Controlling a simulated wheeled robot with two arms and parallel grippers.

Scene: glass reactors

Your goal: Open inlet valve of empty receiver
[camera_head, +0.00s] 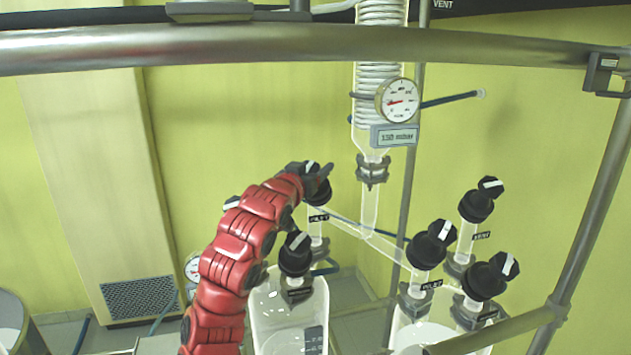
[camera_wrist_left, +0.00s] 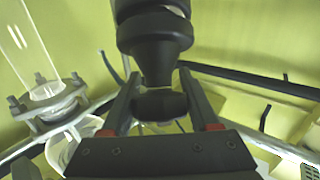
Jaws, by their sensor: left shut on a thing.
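My red left arm reaches up to the black knob of the left inlet valve (camera_head: 318,194), which has a white pointer mark and an INLET label below it. My left gripper (camera_head: 314,176) is shut on this knob. In the left wrist view the two fingers (camera_wrist_left: 160,105) stand on either side of the black knob (camera_wrist_left: 155,35). The left glass receiver (camera_head: 265,318) hangs below and looks mostly clear. The right receiver (camera_head: 402,325) has its own inlet valve (camera_head: 430,247) and pale content low inside. My right gripper is not in view.
Another black knob (camera_head: 296,254) sits close below the held valve. Two more valves (camera_head: 478,205) (camera_head: 488,277) stand on the right receiver. A glass condenser with a gauge (camera_head: 397,99) reading 110 or 130 mbar hangs above. A metal rail (camera_head: 250,43) crosses the top.

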